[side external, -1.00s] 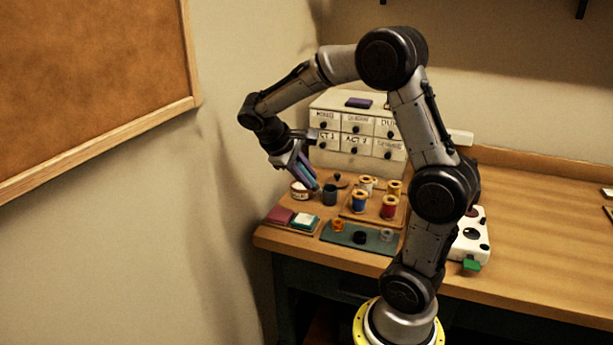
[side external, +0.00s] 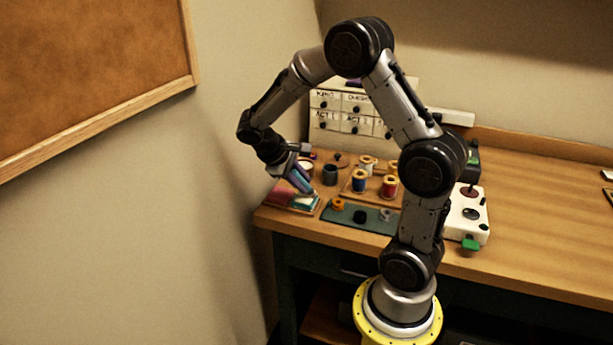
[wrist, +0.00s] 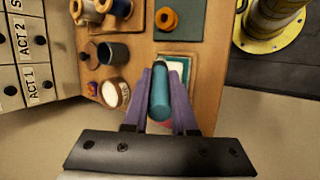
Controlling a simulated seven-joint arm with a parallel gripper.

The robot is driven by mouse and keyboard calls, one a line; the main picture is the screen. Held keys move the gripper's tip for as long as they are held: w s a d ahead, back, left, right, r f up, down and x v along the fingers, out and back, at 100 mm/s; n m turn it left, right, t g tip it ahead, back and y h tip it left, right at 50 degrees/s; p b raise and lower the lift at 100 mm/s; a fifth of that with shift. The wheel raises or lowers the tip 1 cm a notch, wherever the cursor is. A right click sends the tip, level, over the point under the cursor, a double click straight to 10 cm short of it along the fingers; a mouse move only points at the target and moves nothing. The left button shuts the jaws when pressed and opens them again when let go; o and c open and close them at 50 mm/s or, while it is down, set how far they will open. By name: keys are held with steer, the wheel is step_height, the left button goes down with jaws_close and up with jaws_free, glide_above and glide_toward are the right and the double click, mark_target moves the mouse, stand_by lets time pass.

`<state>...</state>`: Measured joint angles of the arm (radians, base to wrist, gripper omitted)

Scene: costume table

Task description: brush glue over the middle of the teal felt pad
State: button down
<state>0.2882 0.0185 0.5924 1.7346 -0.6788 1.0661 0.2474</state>
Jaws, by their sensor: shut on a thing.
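My gripper (side external: 298,180) is shut on a thick teal-handled brush (wrist: 159,98), held between its purple fingers in the wrist view. It is tilted downward over the pads at the table's left front corner. The teal felt pad (side external: 308,203) lies there with a pale white area on it; it also shows just beyond the brush in the wrist view (wrist: 179,67). The brush's tip is hidden in the wrist view, and I cannot tell whether it touches the pad. The glue jar (wrist: 115,93), open with white contents, stands behind the pads.
A dark red pad (side external: 279,198) lies left of the teal one. A dark cup (side external: 330,175) and a board with thread spools (side external: 360,182) stand behind. A green mat (side external: 350,221) with small rings lies to the right. The labelled drawer cabinet (side external: 325,122) is at the back.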

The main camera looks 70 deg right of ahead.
steer(key=w, duration=0.2)
steer(key=shift+w, duration=0.3)
steer(key=shift+s, duration=2.05)
step_height(320, 180, up, 8)
